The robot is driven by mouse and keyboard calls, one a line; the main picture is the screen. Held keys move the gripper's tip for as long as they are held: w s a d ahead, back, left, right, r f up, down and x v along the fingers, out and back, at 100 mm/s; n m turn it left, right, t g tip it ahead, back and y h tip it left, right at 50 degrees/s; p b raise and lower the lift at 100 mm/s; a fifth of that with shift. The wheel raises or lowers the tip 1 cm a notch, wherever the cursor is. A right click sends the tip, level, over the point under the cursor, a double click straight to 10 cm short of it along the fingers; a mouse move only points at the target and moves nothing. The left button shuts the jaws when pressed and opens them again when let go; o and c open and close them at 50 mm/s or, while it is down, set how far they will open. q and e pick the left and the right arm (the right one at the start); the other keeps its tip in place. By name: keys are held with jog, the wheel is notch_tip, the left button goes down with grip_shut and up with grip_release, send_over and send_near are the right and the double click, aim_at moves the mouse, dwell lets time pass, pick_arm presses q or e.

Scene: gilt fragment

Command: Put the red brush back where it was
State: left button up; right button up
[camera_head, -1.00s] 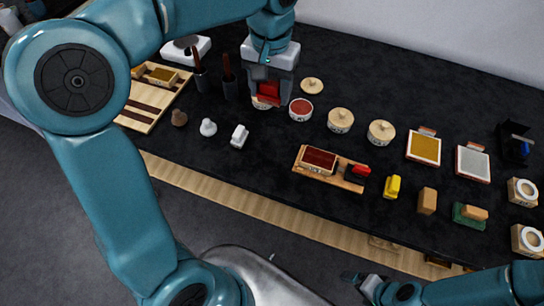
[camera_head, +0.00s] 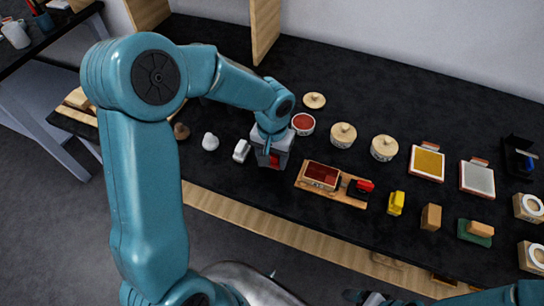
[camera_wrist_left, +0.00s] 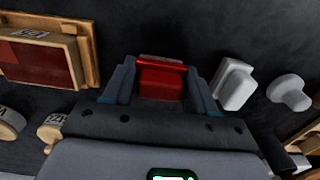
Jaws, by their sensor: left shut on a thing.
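My left gripper (camera_head: 271,162) is shut on a red brush (camera_wrist_left: 161,82), which shows between its fingers in the left wrist view. In the head view the gripper hangs over the dark table, between a small white block (camera_head: 241,151) and a wooden tray (camera_head: 332,197). Only a little red shows at its jaws there. I cannot tell whether the brush touches the table. The tray holds a dark red pad (camera_head: 321,176) and a red and black piece (camera_head: 361,187). My right gripper (camera_head: 362,297) is partly in view at the bottom edge; its jaws are unclear.
A jar with red contents (camera_head: 303,124) and lidded jars (camera_head: 343,135) stand behind the gripper. A white knob (camera_head: 210,142) stands to its left. A yellow piece (camera_head: 396,203) and a tan block (camera_head: 431,217) stand right of the tray. The table's front strip is clear.

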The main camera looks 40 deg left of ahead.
pick_arm(q)
jog(key=shift+f, duration=0.25)
jog(key=shift+f, duration=0.2)
jog(key=o, duration=1)
jog(key=shift+r, duration=0.15)
jog(key=shift+r, duration=0.25)
notch_tip(320, 180, up, 12)
jog(key=shift+f, duration=0.2)
